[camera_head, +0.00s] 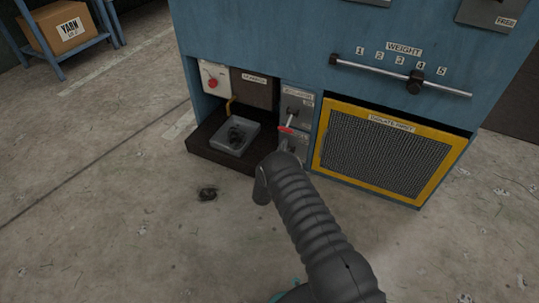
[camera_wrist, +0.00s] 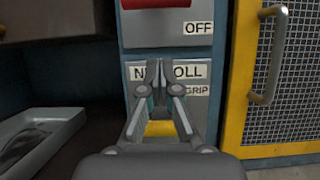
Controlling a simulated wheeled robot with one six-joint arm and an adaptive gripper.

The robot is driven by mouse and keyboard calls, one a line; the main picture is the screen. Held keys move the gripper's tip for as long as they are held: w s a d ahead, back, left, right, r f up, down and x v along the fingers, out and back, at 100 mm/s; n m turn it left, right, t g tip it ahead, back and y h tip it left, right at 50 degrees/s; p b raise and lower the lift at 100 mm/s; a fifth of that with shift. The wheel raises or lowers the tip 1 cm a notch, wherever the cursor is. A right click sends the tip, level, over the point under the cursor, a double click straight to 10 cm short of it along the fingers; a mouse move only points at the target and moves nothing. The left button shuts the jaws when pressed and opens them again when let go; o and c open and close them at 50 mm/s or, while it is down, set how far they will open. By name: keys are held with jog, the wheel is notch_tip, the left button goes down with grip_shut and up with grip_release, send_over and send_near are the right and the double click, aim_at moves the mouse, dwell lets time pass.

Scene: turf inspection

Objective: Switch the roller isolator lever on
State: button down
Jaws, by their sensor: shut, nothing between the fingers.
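The roller isolator lever (camera_head: 287,128) has a red grip and hangs down from its grey panel (camera_head: 298,107) on the blue machine. In the wrist view the red grip (camera_wrist: 156,3) is cut by the top edge, with an OFF label (camera_wrist: 199,27) just below it to the right. My gripper (camera_wrist: 159,68) is shut and empty, below the red grip and apart from it in the picture. Its fingers cover part of a lower label (camera_wrist: 190,72). In the head view my arm hides most of the gripper.
A yellow-framed mesh guard (camera_head: 385,155) with a handle (camera_wrist: 270,55) stands right of the panel. A grey tray (camera_head: 236,138) with dark matter sits in the left recess, below a red knob (camera_head: 213,83). A dark lump (camera_head: 208,194) lies on open floor.

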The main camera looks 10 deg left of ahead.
aim_at(289, 121)
notch_tip(289, 121, up, 4)
jog(key=shift+r+p, duration=0.15)
jog(key=shift+p, duration=0.35)
